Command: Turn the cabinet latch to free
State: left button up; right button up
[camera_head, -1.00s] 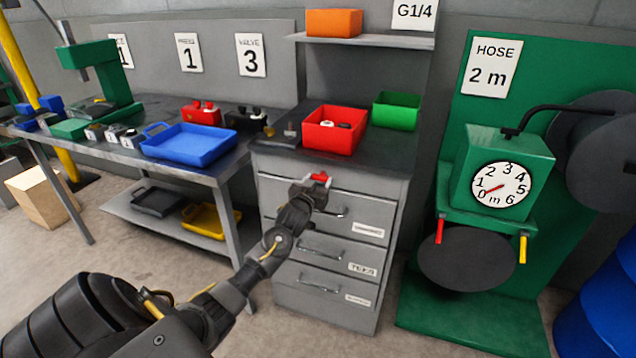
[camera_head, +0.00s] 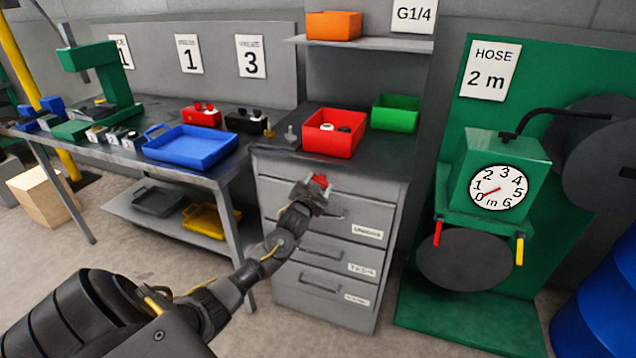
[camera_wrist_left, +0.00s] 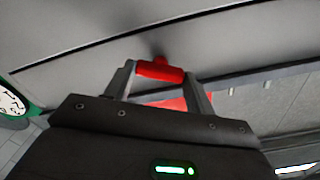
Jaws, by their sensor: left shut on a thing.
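The cabinet latch (camera_wrist_left: 160,70) is a red bar on a short stem at the cabinet front. In the left wrist view it lies crosswise between the fingertips of my left gripper (camera_wrist_left: 158,75), which is shut on it. In the head view the red latch (camera_head: 320,180) shows just beyond my left gripper (camera_head: 318,188), at the top drawer of the grey cabinet (camera_head: 270,190). The gripper hides part of the latch and of the drawer handle. My right gripper is not in view.
A red bin (camera_head: 333,145) and a green bin (camera_head: 396,112) stand on the cabinet top. A workbench with a blue tray (camera_head: 190,146) stands to the left. A green hose station (camera_head: 500,165) with a dial stands to the right.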

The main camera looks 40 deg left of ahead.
pick_arm(q)
jog(key=m+p, duration=0.2)
jog(key=m, duration=0.4)
jog(key=shift+m, duration=0.3)
jog(key=m+p, duration=0.1)
jog(key=m, duration=0.4)
jog(key=shift+p, duration=0.3)
jog(key=shift+m, duration=0.4)
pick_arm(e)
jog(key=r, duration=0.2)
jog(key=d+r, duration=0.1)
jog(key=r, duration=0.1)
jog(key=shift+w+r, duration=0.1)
pick_arm(q)
jog(key=shift+f, duration=0.1)
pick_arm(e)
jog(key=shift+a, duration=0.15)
pick_arm(q)
jog(key=o, duration=1)
